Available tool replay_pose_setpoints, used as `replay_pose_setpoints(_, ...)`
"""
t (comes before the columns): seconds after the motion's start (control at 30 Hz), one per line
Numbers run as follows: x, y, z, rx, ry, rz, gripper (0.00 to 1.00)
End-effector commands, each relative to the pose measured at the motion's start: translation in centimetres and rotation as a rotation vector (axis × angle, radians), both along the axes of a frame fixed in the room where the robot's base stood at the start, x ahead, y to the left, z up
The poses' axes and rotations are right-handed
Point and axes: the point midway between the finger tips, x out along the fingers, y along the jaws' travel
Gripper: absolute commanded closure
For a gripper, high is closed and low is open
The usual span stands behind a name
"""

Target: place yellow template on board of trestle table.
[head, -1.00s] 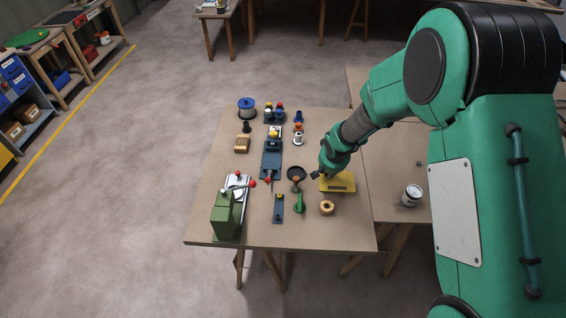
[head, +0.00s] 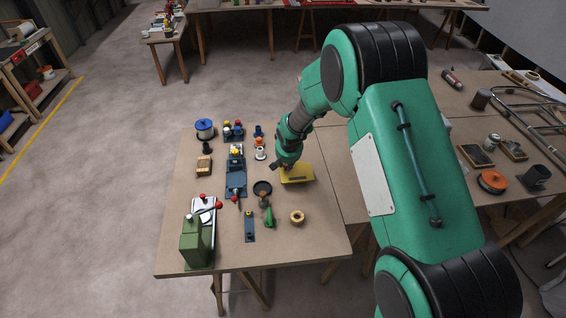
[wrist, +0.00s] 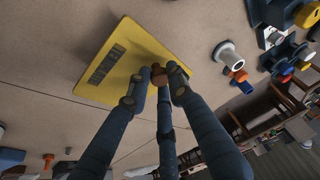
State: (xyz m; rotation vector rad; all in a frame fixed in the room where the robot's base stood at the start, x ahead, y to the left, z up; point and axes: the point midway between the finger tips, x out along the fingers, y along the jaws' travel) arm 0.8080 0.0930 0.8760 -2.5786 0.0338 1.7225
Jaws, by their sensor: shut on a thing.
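The yellow template (head: 298,174) is a flat plate with a dark label patch. It is at the right part of the trestle table's board (head: 215,253), flat or very low over it; I cannot tell whether it touches. In the wrist view the template (wrist: 118,52) has a small orange-brown knob (wrist: 159,75). My gripper (head: 279,167) is at the template's left end in the head view. In the wrist view my gripper (wrist: 165,75) has its fingers closed around the knob.
A wooden ring (head: 297,217), a dark pan (head: 262,187), a green-handled tool (head: 268,216) and a white spool (head: 260,152) stand near the template. A green machine (head: 197,240) is at the front left. Another table adjoins on the right. Bare board lies at the front right.

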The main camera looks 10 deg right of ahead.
Motion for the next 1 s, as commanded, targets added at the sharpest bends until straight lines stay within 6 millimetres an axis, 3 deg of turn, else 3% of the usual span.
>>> replay_pose_setpoints(0.2,3.5,0.4,-0.4,0.000,-0.001,0.000,1.00)
replay_pose_setpoints(0.4,5.3,0.6,-0.5,0.000,0.000,0.000,1.00)
replay_pose_setpoints(0.8,5.5,0.6,-0.5,0.000,0.000,0.000,1.00)
replay_pose_setpoints(1.0,5.5,0.6,-2.1,0.000,0.000,0.000,1.00)
